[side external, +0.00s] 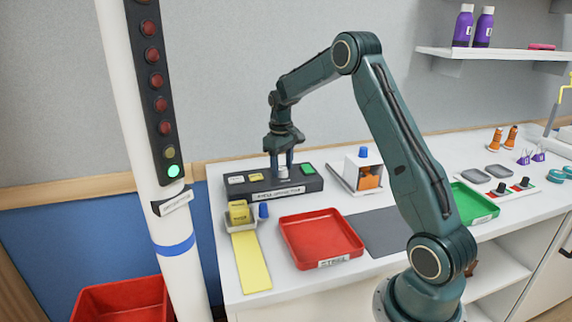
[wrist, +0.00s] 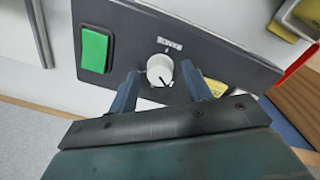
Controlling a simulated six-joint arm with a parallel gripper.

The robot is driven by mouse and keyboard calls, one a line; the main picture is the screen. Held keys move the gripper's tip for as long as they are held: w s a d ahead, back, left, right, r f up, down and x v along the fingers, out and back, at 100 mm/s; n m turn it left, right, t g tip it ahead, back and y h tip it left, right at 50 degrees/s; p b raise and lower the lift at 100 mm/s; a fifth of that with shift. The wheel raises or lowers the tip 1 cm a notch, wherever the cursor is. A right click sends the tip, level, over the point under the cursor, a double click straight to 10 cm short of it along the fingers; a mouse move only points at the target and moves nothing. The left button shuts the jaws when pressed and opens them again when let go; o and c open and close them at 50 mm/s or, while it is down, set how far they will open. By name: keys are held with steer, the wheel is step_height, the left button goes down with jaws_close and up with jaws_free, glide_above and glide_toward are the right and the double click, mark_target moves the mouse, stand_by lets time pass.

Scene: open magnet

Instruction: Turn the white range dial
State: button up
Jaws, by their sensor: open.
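The white range dial (wrist: 160,69) is a round knob on the face of a dark control box. In the wrist view it has a dark pointer mark and a small label above it. In the side view the dial (side external: 283,172) shows low between my fingers, on top of the box (side external: 262,206). My gripper (wrist: 163,80) is open, with one finger on each side of the dial. In the side view my gripper (side external: 282,168) points straight down.
A green button (wrist: 95,49) sits left of the dial in the wrist view, and a yellow button (wrist: 217,87) to the right, partly behind a finger. A red tray (side external: 320,238), a blue peg (side external: 263,210) and a white holder (side external: 362,170) stand near the box.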

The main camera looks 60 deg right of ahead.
mark_target(281, 169)
step_height(281, 169, up, 13)
steer(key=shift+a+r, duration=0.2)
steer(key=shift+a, duration=0.05)
stand_by(0.3)
steer(key=shift+a, duration=0.1)
